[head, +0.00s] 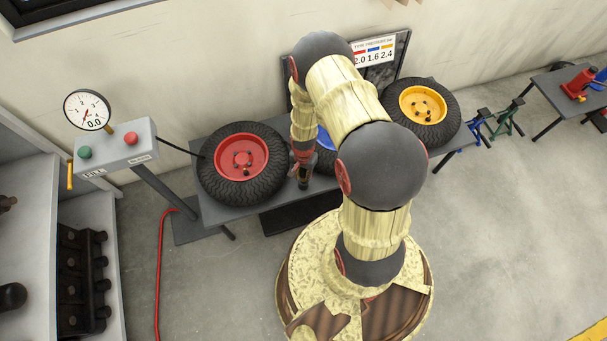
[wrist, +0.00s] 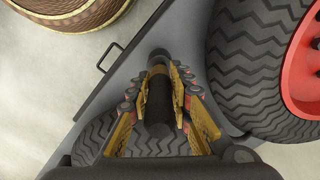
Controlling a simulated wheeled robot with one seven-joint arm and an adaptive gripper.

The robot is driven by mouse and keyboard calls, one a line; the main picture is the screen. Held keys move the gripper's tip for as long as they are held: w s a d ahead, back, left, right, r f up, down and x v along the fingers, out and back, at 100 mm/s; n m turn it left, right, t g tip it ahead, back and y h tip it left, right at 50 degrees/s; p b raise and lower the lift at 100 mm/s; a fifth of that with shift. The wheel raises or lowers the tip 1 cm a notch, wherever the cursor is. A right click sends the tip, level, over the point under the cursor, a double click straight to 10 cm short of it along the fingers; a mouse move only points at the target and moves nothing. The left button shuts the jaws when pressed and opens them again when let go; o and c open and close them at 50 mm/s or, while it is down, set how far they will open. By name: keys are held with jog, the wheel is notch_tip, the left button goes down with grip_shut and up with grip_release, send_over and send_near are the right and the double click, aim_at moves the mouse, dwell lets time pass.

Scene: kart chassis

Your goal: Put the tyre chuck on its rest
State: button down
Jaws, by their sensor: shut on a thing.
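My gripper (head: 303,181) hangs over the grey bench between the red-hubbed wheel and the blue-hubbed wheel. In the wrist view my gripper (wrist: 160,98) is shut on a dark cylinder, which I take to be the tyre chuck (wrist: 158,102). The chuck's far end points down toward the bench. The filling station (head: 122,145) stands at the left with a dial reading 0.0, a green and a red button. A yellow piece (head: 70,175) sits on its left side; I cannot tell whether this is the rest. A dark hose (head: 180,149) runs from the station toward the red wheel.
The red-hubbed wheel (head: 243,165) lies close left of my gripper; its tyre also fills the right of the wrist view (wrist: 250,65). The blue-hubbed wheel (head: 325,140) is mostly hidden by my arm. A yellow-hubbed wheel (head: 421,106) lies right. A pressure board (head: 374,54) stands behind.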

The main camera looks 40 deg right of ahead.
jog(key=shift+f, duration=0.45)
jog(key=c, duration=1.5)
grip_release()
jog(key=shift+c, duration=0.2)
jog(key=shift+r, duration=0.15)
notch_tip(320, 180, up, 12)
jog(key=shift+f, duration=0.1)
